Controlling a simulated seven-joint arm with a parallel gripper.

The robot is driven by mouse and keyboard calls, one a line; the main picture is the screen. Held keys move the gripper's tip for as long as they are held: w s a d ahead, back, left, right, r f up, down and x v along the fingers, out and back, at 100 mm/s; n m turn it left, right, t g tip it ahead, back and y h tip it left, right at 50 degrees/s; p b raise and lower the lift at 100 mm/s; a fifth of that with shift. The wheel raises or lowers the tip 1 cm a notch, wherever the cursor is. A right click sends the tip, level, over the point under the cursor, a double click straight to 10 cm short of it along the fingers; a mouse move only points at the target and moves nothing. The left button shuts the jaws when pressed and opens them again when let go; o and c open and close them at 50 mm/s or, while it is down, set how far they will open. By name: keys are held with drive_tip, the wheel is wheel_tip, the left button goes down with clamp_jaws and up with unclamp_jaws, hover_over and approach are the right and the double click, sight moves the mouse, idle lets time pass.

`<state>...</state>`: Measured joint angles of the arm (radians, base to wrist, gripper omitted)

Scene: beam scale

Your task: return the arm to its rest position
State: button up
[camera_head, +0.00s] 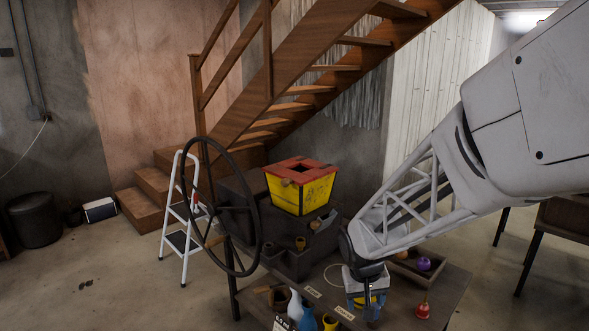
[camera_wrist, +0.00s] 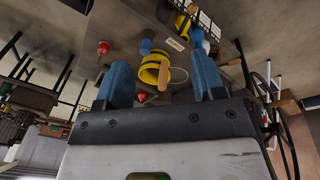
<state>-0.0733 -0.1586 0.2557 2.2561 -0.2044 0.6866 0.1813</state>
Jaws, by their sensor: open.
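My gripper (camera_head: 365,300) hangs above the worktable (camera_head: 400,305), at the end of my white lattice arm coming in from the right. In the wrist view, its two blue fingers (camera_wrist: 160,65) are spread apart with nothing clamped between them. A yellow ring-shaped or cup-like object (camera_wrist: 152,68) with a tan piece (camera_wrist: 163,76) shows in the gap, beyond the fingers. I cannot tell its exact distance from them. In the head view, the gripper partly hides what lies beneath it. No beam scale can be clearly made out.
A yellow hopper with a red rim (camera_head: 300,190) stands on dark machinery behind the table, beside a large handwheel (camera_head: 187,205). On the table are a red bell-shaped object (camera_head: 423,309), a tray with a purple ball (camera_head: 424,264), bottles (camera_head: 296,306) and a yellow cup (camera_head: 330,322). A white stepladder (camera_head: 170,242) stands left.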

drive_tip(key=s+r, duration=0.4)
drive_tip(key=s, duration=0.3)
drive_tip(key=s+d+r, duration=0.1)
drive_tip(key=s+r, duration=0.3)
drive_tip(key=s, duration=0.4)
drive_tip(key=s+d+r+t+y, duration=0.1)
drive_tip(key=s+r, duration=0.4)
drive_tip(key=s, duration=0.3)
drive_tip(key=shift+m, duration=0.4)
